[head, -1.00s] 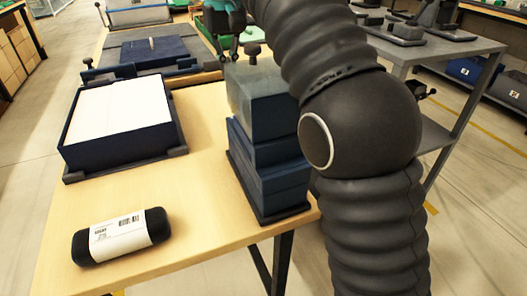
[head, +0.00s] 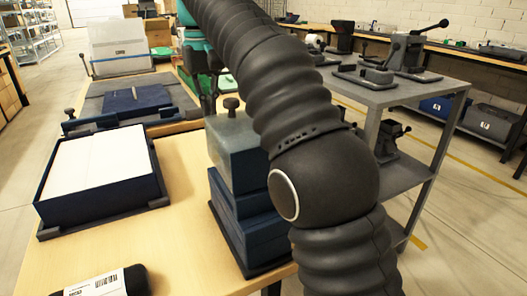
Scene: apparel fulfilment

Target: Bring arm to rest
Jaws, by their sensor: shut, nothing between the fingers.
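My arm (head: 286,95) rises through the middle of the head view and bends toward the top left. My gripper (head: 206,100) is partly seen beyond the arm, below a teal part of my wrist. It is shut and empty. It shows above the far part of the wooden table (head: 165,245), behind the stack of blue boxes (head: 243,200) in the picture. Its exact height is hard to tell.
A blue box with white contents (head: 100,165) sits on the table at left. A black roll with a white label (head: 100,285) is cut off at the bottom. A grey metal cart (head: 395,97) with fixtures stands at right.

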